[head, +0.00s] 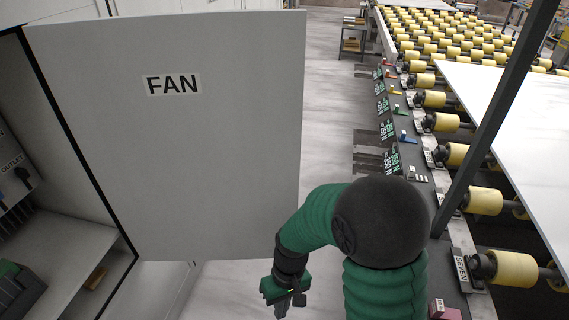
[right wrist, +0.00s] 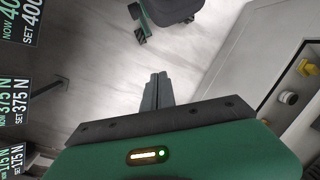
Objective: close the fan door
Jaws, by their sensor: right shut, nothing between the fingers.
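The fan door (head: 190,130) is a flat grey panel with a FAN label. It stands swung open in the head view, with the cabinet interior (head: 65,245) exposed to its left. My right gripper (head: 285,303) is below and to the right of the door's lower edge in the picture, and a gap shows between them. Its fingers show shut and empty in the right wrist view (right wrist: 157,92). Whether it is in front of or behind the door plane is hard to tell.
A roller conveyor (head: 455,155) with yellow rollers and a white slab (head: 520,120) runs along the right. A dark post (head: 495,120) stands before it. Control displays (head: 388,130) line its near side. Pale floor (head: 325,110) is clear between door and conveyor.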

